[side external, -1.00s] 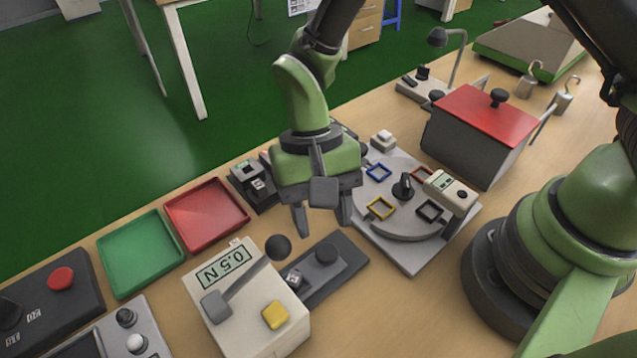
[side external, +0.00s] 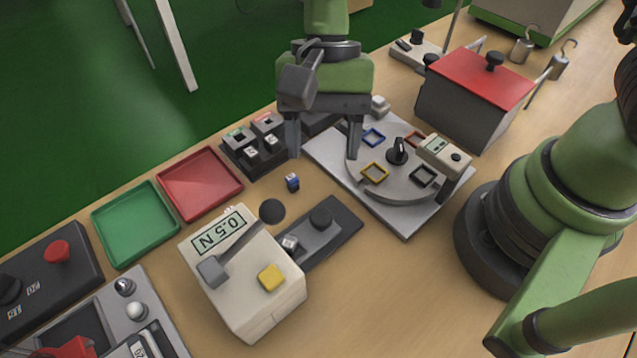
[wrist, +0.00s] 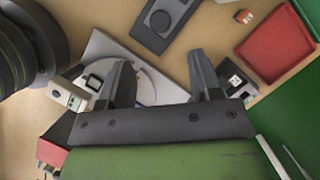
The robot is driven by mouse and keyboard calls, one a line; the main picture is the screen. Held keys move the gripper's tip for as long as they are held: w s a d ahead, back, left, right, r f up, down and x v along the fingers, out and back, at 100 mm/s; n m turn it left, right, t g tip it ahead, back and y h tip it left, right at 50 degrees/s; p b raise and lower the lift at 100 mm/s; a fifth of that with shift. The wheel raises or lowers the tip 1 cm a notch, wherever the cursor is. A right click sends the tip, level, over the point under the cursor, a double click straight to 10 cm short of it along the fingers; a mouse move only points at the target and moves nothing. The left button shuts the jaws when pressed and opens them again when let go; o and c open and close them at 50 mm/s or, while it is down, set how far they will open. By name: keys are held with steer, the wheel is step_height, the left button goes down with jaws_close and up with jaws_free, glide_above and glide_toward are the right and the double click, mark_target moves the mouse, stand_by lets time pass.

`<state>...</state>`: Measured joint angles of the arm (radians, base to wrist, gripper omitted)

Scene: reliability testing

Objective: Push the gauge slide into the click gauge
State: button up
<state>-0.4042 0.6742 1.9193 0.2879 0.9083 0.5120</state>
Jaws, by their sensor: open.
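The click gauge (side external: 245,290) is a cream box with a 0.5 N display, a lever with a dark ball and a yellow button. The gauge slide (side external: 335,228) is a dark grey plate with a round black knob, extending from the gauge's right side. A small pale switch (side external: 289,243) sits on it, close to the gauge. Part of the slide also shows in the wrist view (wrist: 178,12). My gripper (side external: 324,155) is open and empty, raised behind the slide, near the round dial plate. Its fingers (wrist: 160,62) are apart in the wrist view.
A black switch holder (side external: 255,150), red tray (side external: 200,184) and green tray (side external: 134,224) are at left. The dial plate (side external: 405,220) and red-lidded box (side external: 475,100) are at right. The front table is clear.

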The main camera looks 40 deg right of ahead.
mark_target(321, 215)
steer(key=x, duration=1)
steer(key=shift+w, duration=0.15)
steer(key=shift+c, duration=0.2)
